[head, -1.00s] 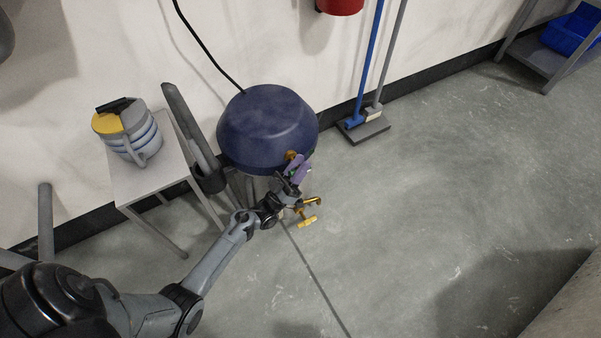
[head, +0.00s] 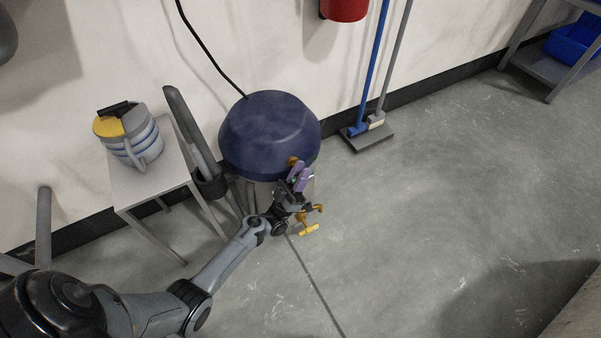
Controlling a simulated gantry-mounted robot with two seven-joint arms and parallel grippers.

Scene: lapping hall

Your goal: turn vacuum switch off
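The vacuum (head: 268,130) has a dark blue domed top and stands on the floor against the wall. A small orange-brown part (head: 293,161) shows on its front lower rim; I cannot tell for sure whether it is the switch or how it is set. My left gripper (head: 300,178), with purple fingers, is at the front of the vacuum, just below and beside that part. Its fingers look slightly apart, but at this size I cannot tell whether they are open or touch anything. The arm partly hides the vacuum's lower body. My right gripper is not in view.
A small grey table (head: 155,182) at the left holds a yellow, grey and blue container (head: 127,134). A grey tube (head: 190,130) stands between table and vacuum. A yellow-handled fitting (head: 309,229) sits below the gripper.

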